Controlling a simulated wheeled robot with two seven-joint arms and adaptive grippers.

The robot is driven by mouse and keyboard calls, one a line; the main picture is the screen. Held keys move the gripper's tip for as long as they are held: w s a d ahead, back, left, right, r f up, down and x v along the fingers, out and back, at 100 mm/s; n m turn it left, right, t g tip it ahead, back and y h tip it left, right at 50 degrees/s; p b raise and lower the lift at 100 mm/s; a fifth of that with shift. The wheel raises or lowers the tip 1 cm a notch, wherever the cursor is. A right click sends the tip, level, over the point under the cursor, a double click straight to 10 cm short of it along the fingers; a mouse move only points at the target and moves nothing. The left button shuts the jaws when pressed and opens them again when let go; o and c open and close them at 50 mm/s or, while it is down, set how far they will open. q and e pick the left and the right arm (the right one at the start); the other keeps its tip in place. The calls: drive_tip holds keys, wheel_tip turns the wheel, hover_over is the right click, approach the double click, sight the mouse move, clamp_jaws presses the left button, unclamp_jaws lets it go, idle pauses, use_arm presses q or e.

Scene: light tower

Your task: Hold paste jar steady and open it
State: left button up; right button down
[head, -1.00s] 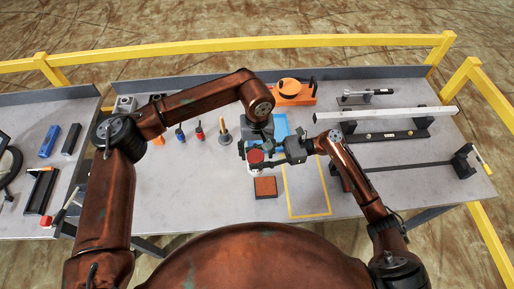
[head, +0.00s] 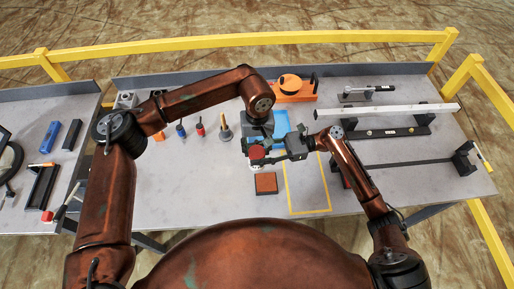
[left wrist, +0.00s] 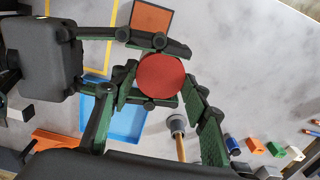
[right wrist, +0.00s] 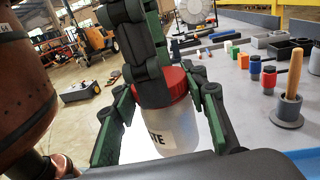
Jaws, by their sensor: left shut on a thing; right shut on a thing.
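The paste jar has a white body (right wrist: 170,130) with dark lettering and a red lid (left wrist: 160,75). The lid also shows in the head view (head: 257,152), above the brick-coloured square block. My left gripper (head: 258,143) reaches down from behind, and its fingers are shut on opposite sides of the red lid. My right gripper (right wrist: 160,90) comes in from the right and is shut around the jar body, just below the lid. The jar looks upright. I cannot tell whether its base touches the table.
A brick-coloured block (head: 266,183) lies in front of the jar, with a yellow taped outline (head: 308,210) to its right. A wooden-handled tool (head: 224,130) and small coloured items stand left. The front-left table is clear.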

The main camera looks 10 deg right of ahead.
use_arm(q)
drive_tip(key=n, duration=0.3)
drive_tip(key=shift+s+d+r, duration=0.15)
drive_tip(key=shift+s+d, duration=0.05)
drive_tip(key=shift+d, duration=0.2)
drive_tip(key=o, duration=1.3)
drive_tip(key=shift+w+a, duration=0.1)
drive_tip(key=shift+a, duration=0.05)
drive_tip(key=shift+w+a+r, duration=0.1)
drive_tip(key=shift+r, duration=2.2)
drive_tip(key=shift+c, duration=0.4)
wheel_tip(320, 180, up, 3)
drive_tip(key=m, duration=0.3)
drive_tip(key=shift+f, duration=3.95)
